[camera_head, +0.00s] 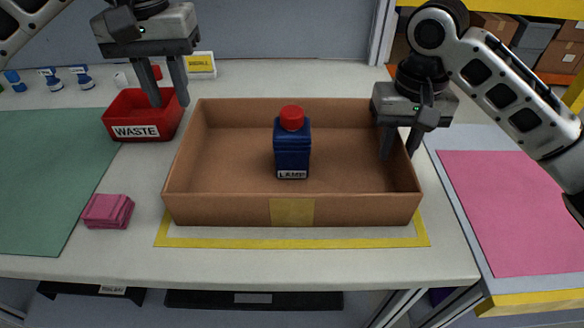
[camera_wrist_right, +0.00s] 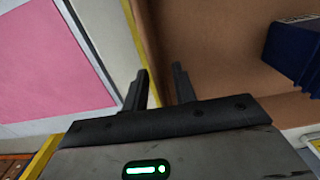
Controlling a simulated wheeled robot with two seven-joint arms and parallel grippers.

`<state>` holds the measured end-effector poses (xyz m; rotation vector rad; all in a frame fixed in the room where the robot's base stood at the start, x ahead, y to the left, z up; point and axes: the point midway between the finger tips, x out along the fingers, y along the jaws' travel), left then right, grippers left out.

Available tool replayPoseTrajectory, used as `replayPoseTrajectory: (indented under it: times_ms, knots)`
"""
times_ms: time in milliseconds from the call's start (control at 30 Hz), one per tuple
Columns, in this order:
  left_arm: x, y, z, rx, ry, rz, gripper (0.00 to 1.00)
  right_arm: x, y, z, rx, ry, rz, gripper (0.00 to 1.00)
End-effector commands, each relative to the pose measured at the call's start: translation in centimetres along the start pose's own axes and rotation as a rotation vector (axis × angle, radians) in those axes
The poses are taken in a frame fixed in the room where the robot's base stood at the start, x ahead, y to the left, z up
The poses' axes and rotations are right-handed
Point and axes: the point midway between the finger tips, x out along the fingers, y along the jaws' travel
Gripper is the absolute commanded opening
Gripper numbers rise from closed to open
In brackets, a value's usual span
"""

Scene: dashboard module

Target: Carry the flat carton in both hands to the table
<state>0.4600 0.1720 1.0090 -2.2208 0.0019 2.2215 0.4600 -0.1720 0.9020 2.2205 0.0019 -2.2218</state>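The flat carton (camera_head: 235,208) is an open brown tray with a tape patch on its front wall. It lies on a white worktop inside a yellow outline. A dark blue bottle with a red cap, labelled LAMP (camera_head: 292,150), stands upright in it. My left gripper (camera_head: 170,104) is open and empty, left of the carton, in front of the red waste bin in the picture. My right gripper (camera_head: 398,156) is open at the carton's right wall, one finger inside and one outside. The wrist view shows the wall's edge between the fingers (camera_wrist_right: 161,70); I cannot tell whether they touch it.
The red WASTE bin (camera_head: 115,131) stands left of the carton. A pink cloth stack (camera_head: 107,211) lies near a green mat (camera_head: 45,170). Small bottles and a yellow-edged sign (camera_head: 201,65) stand behind. A separate surface with a pink mat (camera_head: 515,215) is at right.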

Motion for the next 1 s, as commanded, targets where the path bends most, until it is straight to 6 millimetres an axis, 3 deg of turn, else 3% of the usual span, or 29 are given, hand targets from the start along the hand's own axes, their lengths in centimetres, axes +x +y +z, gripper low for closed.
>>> replayPoseTrajectory:
  times_ms: [300,500,1000]
  knots:
    - [0.0,0.0,0.0,0.000,0.000,0.000,0.27,-6.8,0.1,-0.1,0.003,0.007,0.002,0.27]
    - [0.1,0.0,0.0,0.000,0.000,0.000,0.27,-9.7,0.1,0.0,0.002,0.003,0.002,0.27]
    - [0.1,0.0,0.0,0.000,0.000,0.000,0.27,-10.7,0.0,0.0,0.001,0.000,0.000,0.27]
